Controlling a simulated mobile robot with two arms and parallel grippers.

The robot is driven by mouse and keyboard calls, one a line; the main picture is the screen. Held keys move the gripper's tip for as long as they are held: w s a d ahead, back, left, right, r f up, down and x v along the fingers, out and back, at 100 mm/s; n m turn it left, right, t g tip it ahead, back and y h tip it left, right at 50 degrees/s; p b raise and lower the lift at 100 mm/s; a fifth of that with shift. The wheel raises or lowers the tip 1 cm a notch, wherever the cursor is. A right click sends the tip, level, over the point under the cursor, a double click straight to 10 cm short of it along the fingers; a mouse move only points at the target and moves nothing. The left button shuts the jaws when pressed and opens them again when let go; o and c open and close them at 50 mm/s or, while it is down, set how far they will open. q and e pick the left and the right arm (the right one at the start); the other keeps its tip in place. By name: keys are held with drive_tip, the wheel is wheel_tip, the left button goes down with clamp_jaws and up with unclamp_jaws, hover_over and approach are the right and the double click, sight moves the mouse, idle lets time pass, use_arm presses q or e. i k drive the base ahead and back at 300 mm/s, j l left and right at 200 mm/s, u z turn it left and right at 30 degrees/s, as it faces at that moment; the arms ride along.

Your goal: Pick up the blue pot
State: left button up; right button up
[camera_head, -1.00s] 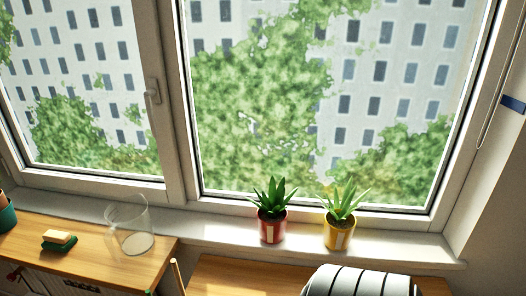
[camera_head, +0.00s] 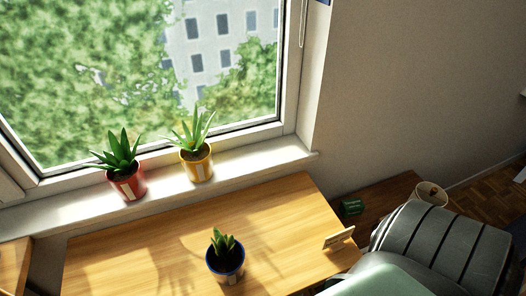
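The blue pot (camera_head: 226,274) stands upright on the wooden table below the window, with a small green succulent (camera_head: 222,241) in it. A pale label shows on its front. Neither of my grippers is in view, and nothing is seen touching the pot.
A red pot (camera_head: 127,186) and a yellow pot (camera_head: 197,167), each with a plant, stand on the windowsill (camera_head: 70,207). A small sign (camera_head: 339,238) stands at the right of the wooden table (camera_head: 290,205). A dark ribbed rounded shape (camera_head: 440,245) fills the lower right. A green box (camera_head: 352,206) and a cream cup (camera_head: 431,194) lie beyond.

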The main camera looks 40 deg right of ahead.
sight(228, 267)
drive_tip(key=l+z, duration=0.1)
drive_tip(key=z, duration=0.6)
